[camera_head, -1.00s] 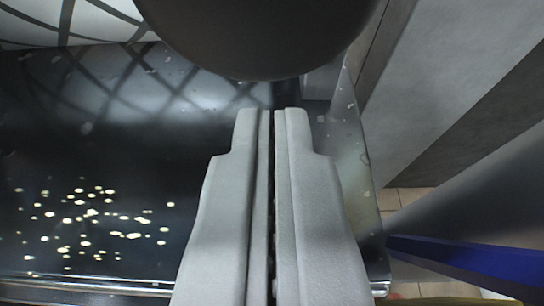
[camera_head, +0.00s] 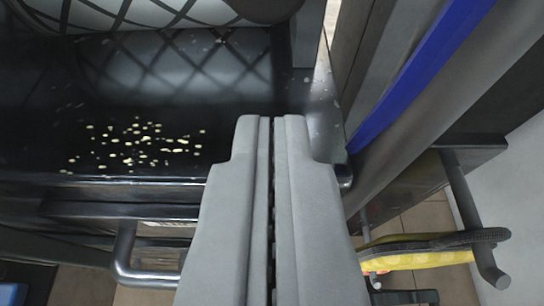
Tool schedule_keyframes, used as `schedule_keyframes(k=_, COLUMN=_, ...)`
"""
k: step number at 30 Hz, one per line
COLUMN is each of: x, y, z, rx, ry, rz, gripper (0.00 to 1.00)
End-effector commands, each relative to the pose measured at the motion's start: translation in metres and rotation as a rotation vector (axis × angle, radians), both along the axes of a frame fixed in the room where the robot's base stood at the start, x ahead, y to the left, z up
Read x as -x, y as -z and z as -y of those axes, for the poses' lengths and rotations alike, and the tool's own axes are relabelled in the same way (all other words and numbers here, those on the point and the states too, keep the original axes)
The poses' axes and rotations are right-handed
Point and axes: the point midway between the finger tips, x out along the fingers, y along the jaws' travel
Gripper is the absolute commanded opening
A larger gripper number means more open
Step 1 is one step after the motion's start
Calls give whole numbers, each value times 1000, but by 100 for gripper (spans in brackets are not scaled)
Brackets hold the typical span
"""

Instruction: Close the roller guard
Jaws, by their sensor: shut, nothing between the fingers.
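My gripper (camera_head: 272,118) is shut and empty, its two grey fingers side by side and pointing up the picture. The fingers overlap the right part of a dark glossy tray-like surface (camera_head: 50,120) with pale specks; I cannot tell whether they touch it. A roller (camera_head: 140,10) with a diamond line pattern shows at the top left, and its pattern also appears on the dark surface below. A dark rounded part (camera_head: 265,8) sits at the top edge, ahead of my fingertips and cut off. I cannot tell for certain which part is the roller guard.
A blue strip (camera_head: 410,75) on a grey frame runs diagonally at the right. A bent metal bar (camera_head: 125,255) stands at the lower left. At the lower right are a yellow item (camera_head: 420,258) with a dark band and a grey rod (camera_head: 465,205). Tiled floor shows below.

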Motion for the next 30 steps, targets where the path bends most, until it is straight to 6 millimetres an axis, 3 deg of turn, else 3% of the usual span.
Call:
schedule_keyframes(k=18, x=79, y=-33, z=0, rx=1, ry=0, rz=3, gripper=0)
schedule_keyframes(k=30, x=106, y=-44, z=0, rx=1, ry=0, rz=2, gripper=0)
